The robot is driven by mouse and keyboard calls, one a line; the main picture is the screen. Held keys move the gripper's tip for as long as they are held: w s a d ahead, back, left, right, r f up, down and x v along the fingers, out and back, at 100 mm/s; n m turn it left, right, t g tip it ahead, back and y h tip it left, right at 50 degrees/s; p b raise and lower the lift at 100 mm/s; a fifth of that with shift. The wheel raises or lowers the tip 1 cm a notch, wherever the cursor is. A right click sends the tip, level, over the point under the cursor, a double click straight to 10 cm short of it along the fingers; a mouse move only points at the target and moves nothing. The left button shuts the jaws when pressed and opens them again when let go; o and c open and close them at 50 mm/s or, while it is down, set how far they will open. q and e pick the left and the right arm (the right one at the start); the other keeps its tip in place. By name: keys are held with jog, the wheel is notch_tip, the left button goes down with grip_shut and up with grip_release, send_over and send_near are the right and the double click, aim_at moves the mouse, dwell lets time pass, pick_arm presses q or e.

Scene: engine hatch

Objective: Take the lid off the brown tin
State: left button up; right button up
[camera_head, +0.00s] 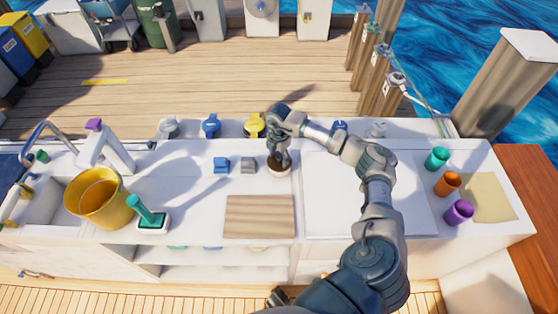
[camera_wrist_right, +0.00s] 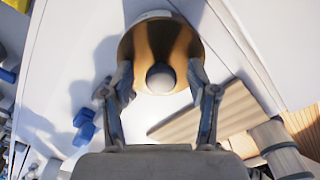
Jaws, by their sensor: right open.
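The brown tin (camera_head: 279,171) stands on the white counter, just right of the grey block, mostly hidden from the head view by my right gripper (camera_head: 280,155). I cannot tell whether the fingers touch the lid.
A blue block (camera_head: 221,165) and grey block (camera_head: 248,165) sit left of the tin. A wooden board (camera_head: 259,216) lies in front. A yellow bucket (camera_head: 98,198) and green-handled brush (camera_head: 150,215) stand left; several coloured cups, including an orange one (camera_head: 447,184), stand right. Counter right of the tin is clear.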

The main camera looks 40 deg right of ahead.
aim_at(278, 156)
jog(key=shift+d, duration=0.15)
jog(key=c, duration=1)
jog(key=shift+c, duration=0.2)
jog(key=shift+r, duration=0.1)
jog(key=shift+r, duration=0.3)
jog(key=r, duration=0.2)
jog(key=shift+a+r, duration=0.4)
jog(key=a+r, duration=0.1)
jog(key=a, duration=1.4)
jog(key=shift+s+r, duration=0.15)
jog(key=shift+s, duration=0.1)
